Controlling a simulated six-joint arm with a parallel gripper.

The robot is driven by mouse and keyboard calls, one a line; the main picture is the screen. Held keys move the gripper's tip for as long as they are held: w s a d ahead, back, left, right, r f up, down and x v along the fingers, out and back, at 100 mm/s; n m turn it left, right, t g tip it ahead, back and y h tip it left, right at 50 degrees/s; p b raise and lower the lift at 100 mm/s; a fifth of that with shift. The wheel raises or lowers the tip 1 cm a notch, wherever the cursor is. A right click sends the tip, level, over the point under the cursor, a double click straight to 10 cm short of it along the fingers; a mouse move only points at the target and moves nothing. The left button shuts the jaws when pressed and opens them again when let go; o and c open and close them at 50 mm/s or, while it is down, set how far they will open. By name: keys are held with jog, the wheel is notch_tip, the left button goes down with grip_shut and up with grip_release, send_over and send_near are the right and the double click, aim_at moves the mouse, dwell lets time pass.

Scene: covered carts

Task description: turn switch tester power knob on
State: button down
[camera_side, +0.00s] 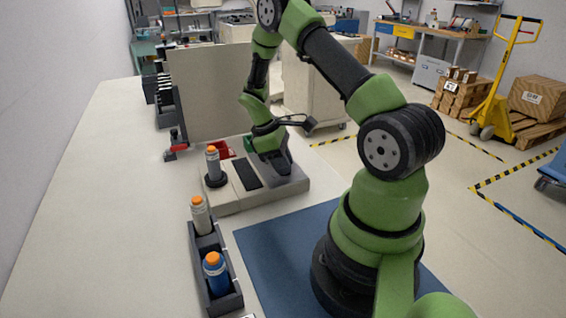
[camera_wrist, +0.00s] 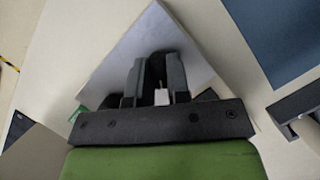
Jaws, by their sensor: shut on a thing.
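The switch tester (camera_side: 235,195) is a low light-grey box on the table in the side view, with a black pad on top and a bottle in a round black holder at its left. Its pale top (camera_wrist: 195,55) fills the middle of the wrist view. My gripper (camera_side: 281,168) points down at the tester's right part. In the wrist view my gripper (camera_wrist: 155,68) is shut on a dark piece between its fingers, which I take for the power knob (camera_wrist: 157,66). The fingers hide the knob in the side view, and its turned position cannot be read.
A bottle with an orange cap (camera_side: 213,162) stands on the tester. A dark rack (camera_side: 224,298) with two more bottles is in front. A red bin (camera_side: 217,150) and an upright beige panel (camera_side: 212,95) stand behind. A blue mat (camera_side: 275,262) lies clear beside my base.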

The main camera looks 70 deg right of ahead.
jog(key=m+y, duration=0.1)
jog(key=m, duration=0.1)
jog(key=m+y, duration=0.1)
jog(key=m, duration=0.2)
jog(key=shift+s+d+f+m, duration=0.1)
jog(key=shift+s+d+m, duration=0.05)
jog(key=shift+m, duration=0.15)
jog(key=m+y, duration=0.1)
jog(key=m, duration=0.1)
jog(key=m+t+y, duration=0.1)
jog(key=m, duration=0.2)
jog(key=shift+s+m, duration=0.1)
jog(key=shift+m, duration=0.3)
jog(key=c, duration=1.1)
grip_release()
jog(key=shift+v, duration=5)
